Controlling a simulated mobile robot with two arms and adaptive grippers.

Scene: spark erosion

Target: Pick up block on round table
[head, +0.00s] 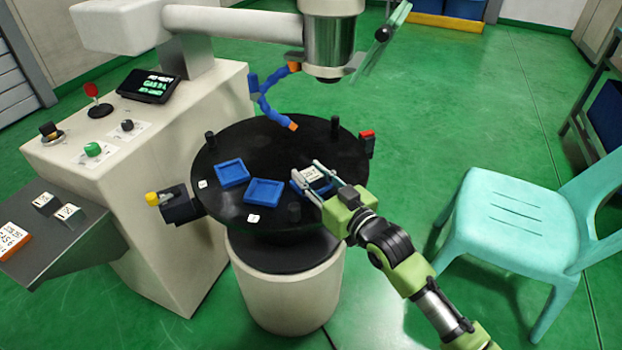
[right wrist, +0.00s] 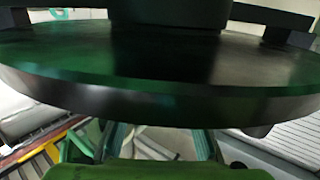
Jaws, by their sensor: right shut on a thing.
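The round table (head: 270,143) is a black disc in the middle of the head view. A small cream block (head: 311,174) with dark print shows near its right front part, at a blue tray (head: 298,181). My right gripper (head: 318,177) comes in from the lower right and is shut on this block, with its fingers on either side. I cannot tell whether the block touches the tray. The right wrist view shows mostly the dark table edge (right wrist: 160,100); the block cannot be made out there. My left gripper is not in view.
Two more blue trays (head: 232,174) (head: 264,192) lie to the left on the table, looking empty. Black posts stand around the rim. A blue jointed hose (head: 268,108) reaches over the back under a machine head (head: 330,45). A turquoise chair (head: 530,215) stands at the right.

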